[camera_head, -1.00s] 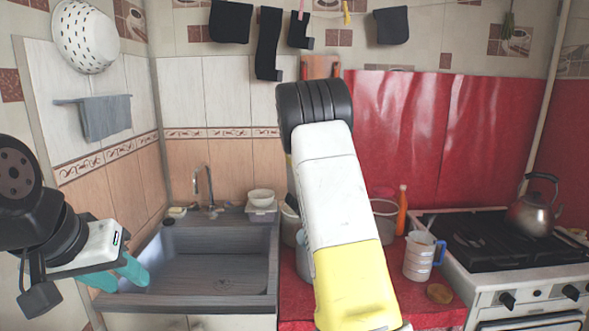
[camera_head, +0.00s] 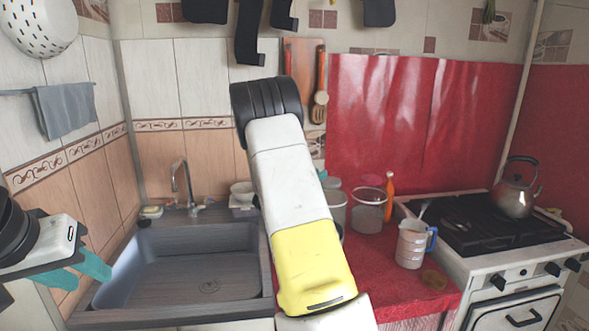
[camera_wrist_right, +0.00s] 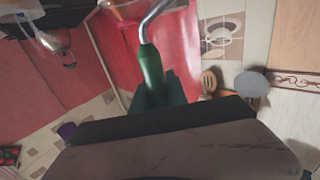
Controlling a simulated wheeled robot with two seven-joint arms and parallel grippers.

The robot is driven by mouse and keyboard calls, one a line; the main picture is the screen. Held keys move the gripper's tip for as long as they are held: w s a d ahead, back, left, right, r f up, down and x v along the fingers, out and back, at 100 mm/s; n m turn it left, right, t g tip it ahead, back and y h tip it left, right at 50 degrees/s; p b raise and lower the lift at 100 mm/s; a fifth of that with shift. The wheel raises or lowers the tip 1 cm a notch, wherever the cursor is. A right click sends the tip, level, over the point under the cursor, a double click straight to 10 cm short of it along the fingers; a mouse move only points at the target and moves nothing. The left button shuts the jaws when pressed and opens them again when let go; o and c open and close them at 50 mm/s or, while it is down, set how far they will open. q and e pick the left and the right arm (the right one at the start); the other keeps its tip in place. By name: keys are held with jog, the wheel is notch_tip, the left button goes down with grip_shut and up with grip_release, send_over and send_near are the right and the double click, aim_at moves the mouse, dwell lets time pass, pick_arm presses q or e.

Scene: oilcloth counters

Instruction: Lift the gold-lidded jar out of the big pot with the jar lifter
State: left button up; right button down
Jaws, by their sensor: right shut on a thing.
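In the head view my left gripper (camera_head: 77,273), with teal fingers slightly apart, is open and empty left of the sink. My right arm hides its gripper there. In the right wrist view my right gripper (camera_wrist_right: 160,92), with green fingers, is shut on a green-handled tool with a bent metal rod, which looks like the jar lifter (camera_wrist_right: 151,62). The rod's far end leaves the top of the picture. A pale grey vessel (camera_head: 336,203) stands partly behind my right arm; I cannot tell if it is the big pot. I cannot make out the gold-lidded jar.
The stove (camera_head: 500,257) with a kettle (camera_head: 516,193) is at right. The sink (camera_head: 190,262) is empty.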

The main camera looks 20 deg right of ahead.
jog(key=shift+f, duration=2.25)
jog(key=shift+s+d, duration=0.1)
jog(key=shift+d, duration=0.05)
jog(key=shift+s+d, duration=0.6)
jog(key=shift+d, duration=0.35)
jog(key=shift+s+d, duration=0.6)
jog(key=shift+d, duration=0.35)
jog(key=shift+s+d, duration=0.15)
jog(key=shift+d, duration=0.05)
jog(key=shift+r, duration=1.1)
notch_tip(320, 180, up, 16)
jog(key=shift+r, duration=0.25)
dwell(1.2)
